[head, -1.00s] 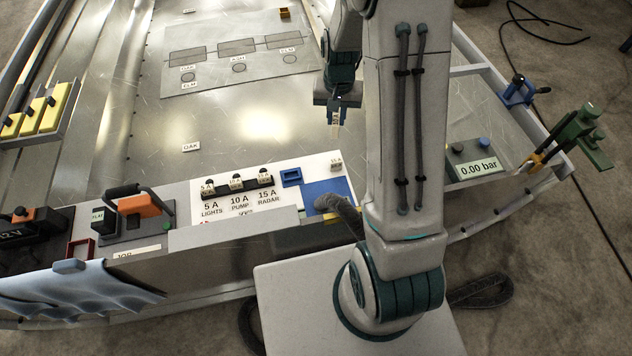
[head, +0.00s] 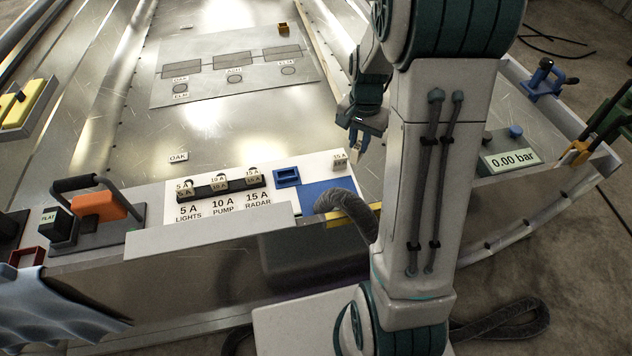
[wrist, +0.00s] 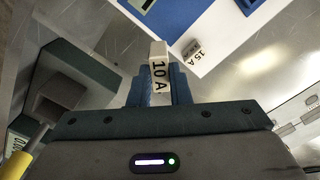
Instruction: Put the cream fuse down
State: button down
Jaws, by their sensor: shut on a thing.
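My gripper (head: 358,143) is shut on a cream fuse (wrist: 159,72) marked 10 A, which sticks out past the fingertips in the wrist view. In the head view the held fuse (head: 356,154) is small and hangs just right of the white panel's back right corner. A second cream fuse (head: 340,161), marked 15 A, stands on that corner; it also shows in the wrist view (wrist: 195,52), apart from the held one. The white panel (head: 240,207) has a blue pad (head: 318,194) and a small blue frame (head: 287,177).
A grey hose (head: 345,208) curves over the panel's right front edge. A gauge reading 0.00 bar (head: 508,161) stands at right. Bare metal hull lies behind.

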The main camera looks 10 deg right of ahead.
jog(key=shift+w+a+f, duration=0.1)
jog(key=shift+f, duration=0.4)
jog(key=shift+w+a+f+b, duration=0.7)
jog(key=shift+w+a+f, duration=0.45)
jog(key=shift+a+f, duration=0.45)
jog(key=shift+w+a+f+b, duration=0.75)
jog(key=shift+w+a+f, duration=0.5)
jog(key=shift+f, duration=0.7)
jog(key=shift+w+a+f+b, duration=0.7)
jog(key=shift+w+a+f, duration=0.4)
jog(key=shift+a+f, duration=0.55)
jog(key=shift+d+f, duration=0.1)
jog(key=shift+d, duration=0.05)
jog(key=shift+f, duration=0.15)
jog(key=c, duration=1.3)
grip_release()
jog(key=shift+c, duration=0.2)
